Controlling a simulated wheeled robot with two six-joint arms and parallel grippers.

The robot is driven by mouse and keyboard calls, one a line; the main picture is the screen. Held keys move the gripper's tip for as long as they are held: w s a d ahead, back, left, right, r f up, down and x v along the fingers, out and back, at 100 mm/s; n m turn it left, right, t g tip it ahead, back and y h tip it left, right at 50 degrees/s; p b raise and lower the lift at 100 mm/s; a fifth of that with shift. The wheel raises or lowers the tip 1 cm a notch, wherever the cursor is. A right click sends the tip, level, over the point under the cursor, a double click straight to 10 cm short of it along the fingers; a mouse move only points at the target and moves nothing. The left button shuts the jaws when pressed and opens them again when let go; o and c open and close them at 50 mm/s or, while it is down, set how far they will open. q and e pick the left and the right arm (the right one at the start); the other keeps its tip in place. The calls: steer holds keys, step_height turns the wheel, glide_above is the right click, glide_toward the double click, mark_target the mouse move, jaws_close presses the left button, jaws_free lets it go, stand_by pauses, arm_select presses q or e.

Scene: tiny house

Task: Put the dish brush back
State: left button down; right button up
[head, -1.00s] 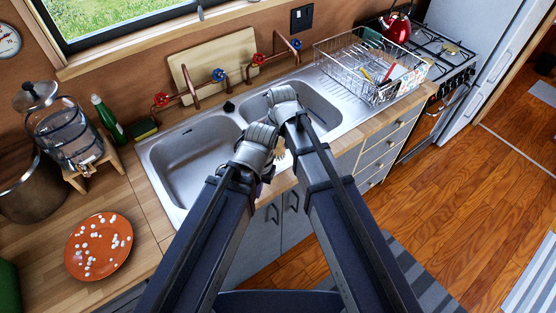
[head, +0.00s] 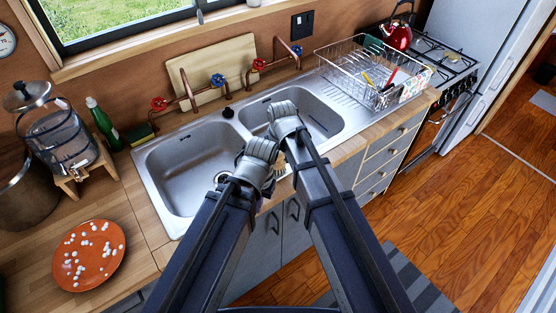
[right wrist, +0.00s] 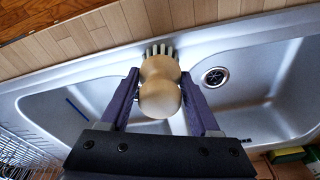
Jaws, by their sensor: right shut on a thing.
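In the head view only a small tan bit of the brush (head: 281,169) shows between my forearms. My left gripper's wrist (head: 257,163) is over the sink's front edge, but its fingers are hidden.
A wire dish rack (head: 350,85) with utensils stands right of the sink (head: 170,165). A red plate with white bits (head: 88,256), a glass dispenser (head: 65,145) and a green bottle (head: 100,120) are on the left. Red and blue taps (head: 218,79) rise behind the sink.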

mark_target(280, 160)
steer(key=o, duration=1.4)
steer(key=shift+f, duration=0.1)
steer(key=shift+c, duration=0.2)
steer(key=r+p, duration=0.4)
steer(key=s+r+p, duration=0.1)
steer(key=r+p, duration=0.7)
steer(key=shift+s+d+r, duration=0.15)
steer(key=shift+s+d, duration=0.1)
steer(key=shift+s, duration=0.1)
steer(key=shift+s+f, duration=0.15)
steer(key=shift+f, duration=0.05)
steer(key=s+d+f+g+b, duration=0.1)
steer(key=s+d+f+b, duration=0.1)
steer(key=s, duration=0.5)
steer(key=s+d+f+g+h+b, duration=0.1)
steer(key=s+d+f+b, duration=0.2)
steer(key=s+f+b, duration=0.2)
steer(key=s, duration=0.2)
steer(key=shift+s+d+f+h+b, duration=0.3)
steer(key=shift+s, duration=0.05)
